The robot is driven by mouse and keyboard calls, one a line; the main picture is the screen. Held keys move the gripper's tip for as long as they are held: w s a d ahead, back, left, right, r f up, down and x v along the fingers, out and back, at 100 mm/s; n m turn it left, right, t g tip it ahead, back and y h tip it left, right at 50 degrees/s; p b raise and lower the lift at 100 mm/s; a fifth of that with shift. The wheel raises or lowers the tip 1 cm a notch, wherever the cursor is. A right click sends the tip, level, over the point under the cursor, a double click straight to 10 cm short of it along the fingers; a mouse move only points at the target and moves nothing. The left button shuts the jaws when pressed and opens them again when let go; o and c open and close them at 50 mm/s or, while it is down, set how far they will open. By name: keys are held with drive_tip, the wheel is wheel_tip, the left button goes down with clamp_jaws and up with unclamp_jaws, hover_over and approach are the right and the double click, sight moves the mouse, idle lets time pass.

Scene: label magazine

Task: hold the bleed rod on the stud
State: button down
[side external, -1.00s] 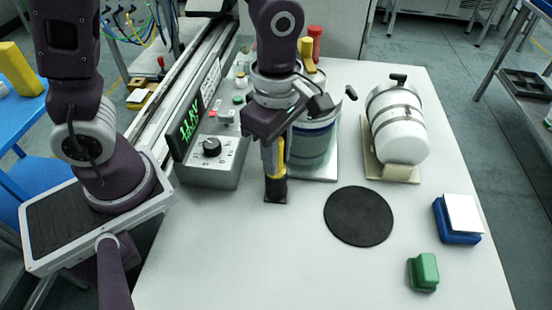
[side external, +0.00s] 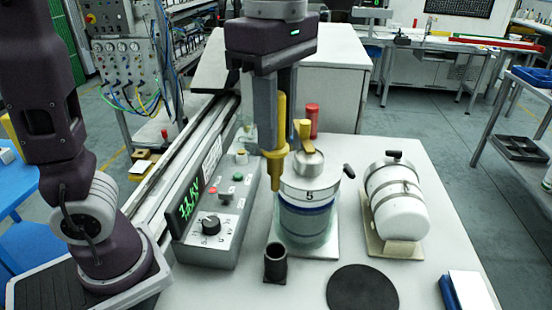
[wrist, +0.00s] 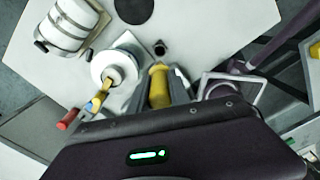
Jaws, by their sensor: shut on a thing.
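The bleed rod (side external: 278,155) is a yellow stick with a narrow lower tip. In the wrist view the rod (wrist: 159,86) shows between the fingers. The canister's lid (side external: 304,166) carries a yellow lever (side external: 304,134). The black holder (side external: 276,262) stands empty below. I cannot single out the stud.
A grey control box (side external: 216,222) with a green display stands left. A white strapped tank (side external: 398,207) lies on a cradle at right. A red cylinder (side external: 312,121) rises behind the canister.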

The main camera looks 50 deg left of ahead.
drive_tip(key=w+a+n, duration=0.4)
drive_tip(key=w+a, duration=0.1)
drive_tip(key=a, duration=0.9)
drive_tip(key=w+a+n, duration=0.5)
drive_tip(key=a, duration=0.9)
wheel_tip(320, 180, down, 5)
drive_tip(key=shift+w+f, duration=0.1)
drive_tip(key=shift+w, duration=0.05)
wheel_tip(320, 180, down, 6)
drive_tip(key=shift+f, duration=0.45)
idle(2.3)
